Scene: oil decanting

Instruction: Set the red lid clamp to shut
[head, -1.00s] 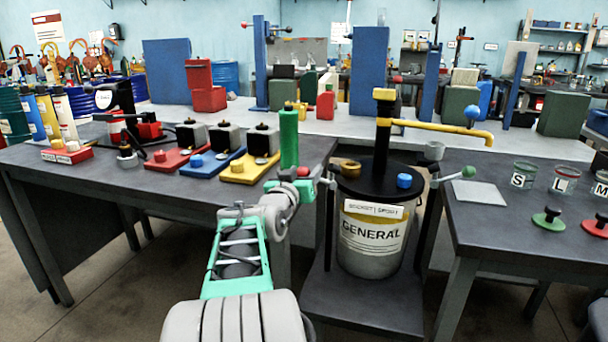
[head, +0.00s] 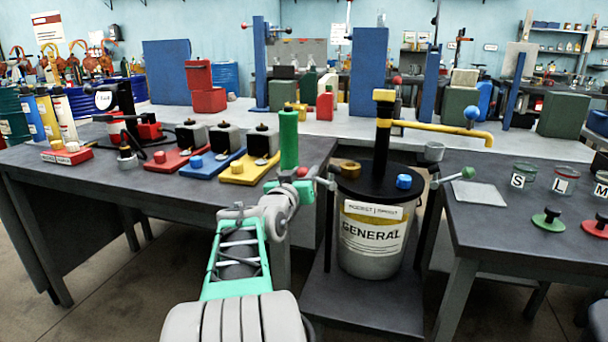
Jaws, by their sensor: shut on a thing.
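The drum (head: 374,245) labelled GENERAL stands on a low dark stand between two benches, with a round black lid (head: 376,185) on top. A lid clamp with a green knob (head: 467,173) sticks out at the lid's right side. The red lid clamp (head: 301,172) is at the lid's left side; only a little red shows at my gripper, and its grey fitting (head: 326,183) meets the drum rim. My gripper (head: 303,184) is shut on the red lid clamp. The jaws are small in view, and my arm hides part of them.
A black pump column with a yellow spout (head: 445,130) rises from the lid and reaches right. A green cylinder (head: 289,140) stands close behind my gripper. Red, blue and yellow (head: 246,172) bases sit on the left bench; marked jars (head: 563,180) stand on the right bench.

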